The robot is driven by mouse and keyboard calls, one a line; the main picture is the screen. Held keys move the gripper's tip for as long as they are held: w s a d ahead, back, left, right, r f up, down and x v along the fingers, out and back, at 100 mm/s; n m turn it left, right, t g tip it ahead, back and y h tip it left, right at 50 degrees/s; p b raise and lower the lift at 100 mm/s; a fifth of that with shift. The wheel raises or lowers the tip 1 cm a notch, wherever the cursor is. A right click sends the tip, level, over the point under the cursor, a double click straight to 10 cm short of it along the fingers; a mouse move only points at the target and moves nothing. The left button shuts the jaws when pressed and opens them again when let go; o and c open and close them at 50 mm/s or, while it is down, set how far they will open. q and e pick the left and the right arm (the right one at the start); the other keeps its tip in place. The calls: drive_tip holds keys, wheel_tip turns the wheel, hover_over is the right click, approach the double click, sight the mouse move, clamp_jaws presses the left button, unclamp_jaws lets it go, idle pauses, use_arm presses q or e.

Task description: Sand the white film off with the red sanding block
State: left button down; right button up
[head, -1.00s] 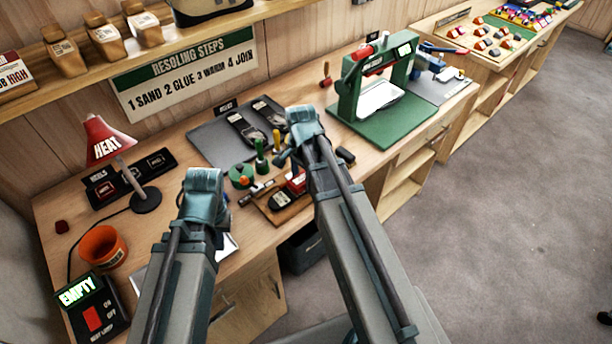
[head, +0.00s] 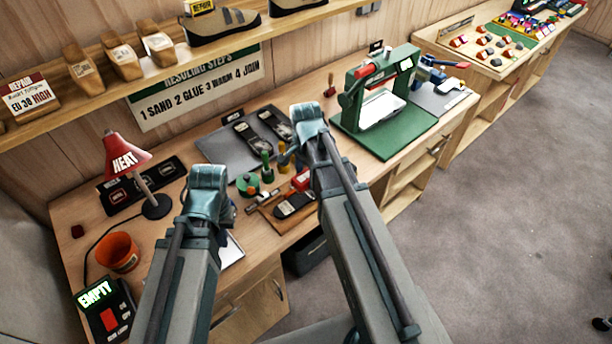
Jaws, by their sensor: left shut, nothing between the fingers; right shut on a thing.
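The red sanding block (head: 301,179) shows as a small red shape over the brown board (head: 270,221), partly hidden by my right arm. My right gripper (head: 287,158) is shut on it; the fingers are mostly hidden behind the wrist. A dark shoe sole (head: 293,205) lies on the board just below the block in the picture. I cannot make out white film on it, or whether the block touches it. My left gripper (head: 226,215) is shut and empty over the front of the bench, left of the board.
Glue bottles and a green round holder (head: 248,184) stand behind the board. A grey mat (head: 229,150) with dark soles lies behind them. A green press (head: 385,135) stands right. A red heat lamp (head: 124,156), orange cup (head: 118,252) and switch box (head: 105,312) are left.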

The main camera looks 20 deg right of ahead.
drive_tip(key=shift+r, duration=0.1)
wheel_tip(320, 180, up, 3)
drive_tip(key=p, duration=0.3)
idle(0.3)
drive_tip(key=shift+w+f, duration=0.1)
drive_tip(key=shift+f, duration=0.1)
